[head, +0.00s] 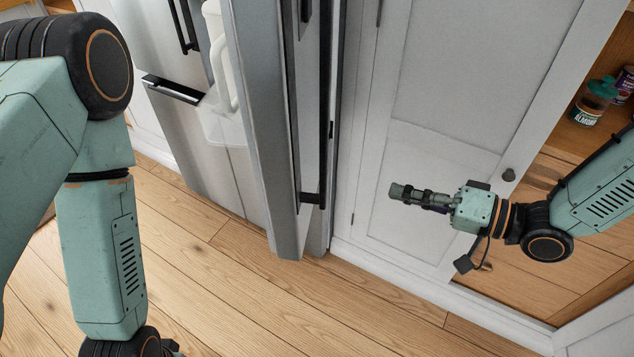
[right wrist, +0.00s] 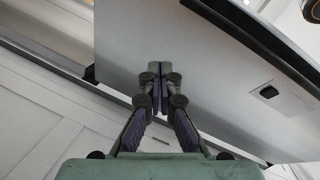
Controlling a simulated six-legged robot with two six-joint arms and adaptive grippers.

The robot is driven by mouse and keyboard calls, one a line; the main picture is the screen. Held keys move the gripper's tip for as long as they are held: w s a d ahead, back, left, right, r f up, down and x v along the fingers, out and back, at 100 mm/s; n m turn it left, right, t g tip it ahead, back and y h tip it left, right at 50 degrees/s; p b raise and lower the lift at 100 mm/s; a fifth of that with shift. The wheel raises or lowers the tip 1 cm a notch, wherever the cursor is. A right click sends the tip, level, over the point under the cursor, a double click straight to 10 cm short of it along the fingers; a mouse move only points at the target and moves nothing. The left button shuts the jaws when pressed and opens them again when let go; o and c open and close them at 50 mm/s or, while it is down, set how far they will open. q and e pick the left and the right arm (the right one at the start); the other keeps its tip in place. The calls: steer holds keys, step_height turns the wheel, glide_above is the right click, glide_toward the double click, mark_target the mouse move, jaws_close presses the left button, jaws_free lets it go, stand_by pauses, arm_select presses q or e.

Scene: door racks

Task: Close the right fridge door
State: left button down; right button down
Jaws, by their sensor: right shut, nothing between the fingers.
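The right fridge door (head: 262,130) stands open in the head view, swung out towards me and seen nearly edge-on. Its black handle (head: 311,198) is on the face turned right, and pale shelves with a white jug (head: 222,60) show on its inner side. My right gripper (head: 397,191) is shut and empty, to the right of the door and apart from it in the head view. In the right wrist view its fingertips (right wrist: 160,70) meet in front of a grey door face (right wrist: 130,40).
A white cabinet (head: 440,80) with a round knob stands right of the fridge, behind my right gripper. Wooden shelves at the far right hold a jar (head: 594,100). The left fridge door (head: 150,40) looks shut. The wood floor (head: 230,290) in front is clear.

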steer(key=s+a+r+g+y, duration=0.1)
steer(key=s+r+g+y, duration=0.2)
steer(key=s+g, duration=0.2)
steer(key=m, duration=0.1)
glide_toward(295, 191)
steer(key=a, duration=0.4)
steer(key=w+a, duration=0.1)
steer(key=a, duration=0.1)
steer(key=shift+w+a+f, duration=0.1)
steer(key=shift+a+f, duration=0.2)
steer(key=shift+a, duration=0.05)
steer(key=shift+a+t, duration=0.15)
steer(key=shift+t, duration=0.15)
stand_by(0.4)
